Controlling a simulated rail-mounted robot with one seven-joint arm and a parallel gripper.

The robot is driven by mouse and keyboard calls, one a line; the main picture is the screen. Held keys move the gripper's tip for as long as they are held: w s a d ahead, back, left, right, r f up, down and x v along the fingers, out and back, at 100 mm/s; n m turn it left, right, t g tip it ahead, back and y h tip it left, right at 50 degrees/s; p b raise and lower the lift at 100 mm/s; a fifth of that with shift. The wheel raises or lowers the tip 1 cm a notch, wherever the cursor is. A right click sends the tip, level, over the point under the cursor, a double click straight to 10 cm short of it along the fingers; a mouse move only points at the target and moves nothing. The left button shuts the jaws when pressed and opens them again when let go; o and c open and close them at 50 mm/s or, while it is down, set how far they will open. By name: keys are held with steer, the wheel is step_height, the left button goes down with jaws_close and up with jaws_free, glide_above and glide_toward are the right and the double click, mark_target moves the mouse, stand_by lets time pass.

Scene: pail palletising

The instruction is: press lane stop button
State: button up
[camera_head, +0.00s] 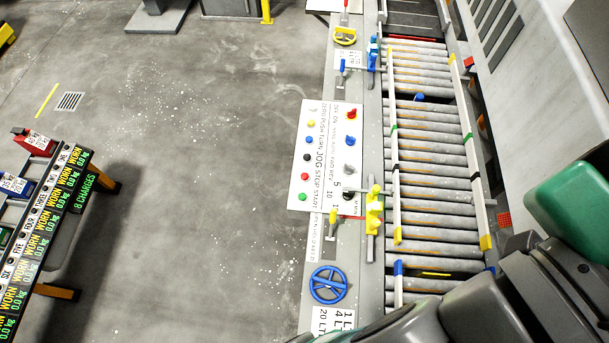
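A white control panel (328,130) lies on the grey bench left of the roller lane. Down its left side runs a column of round buttons. The red button (304,177) sits in this column beside the printed word STOP. The green button (302,197) is just below it, beside START. Above are a black button (306,157), a blue button (308,140) and a yellow button (311,124). Nothing covers the red button. Links of my arm show at the lower right, but my gripper is not in view.
Knobs, including a red one (351,114), stand on the panel's right side. A blue handwheel (328,285) and a yellow handwheel (345,36) flank it. The roller lane (430,130) runs along the right. A rack of displays (45,225) stands left. The floor between is clear.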

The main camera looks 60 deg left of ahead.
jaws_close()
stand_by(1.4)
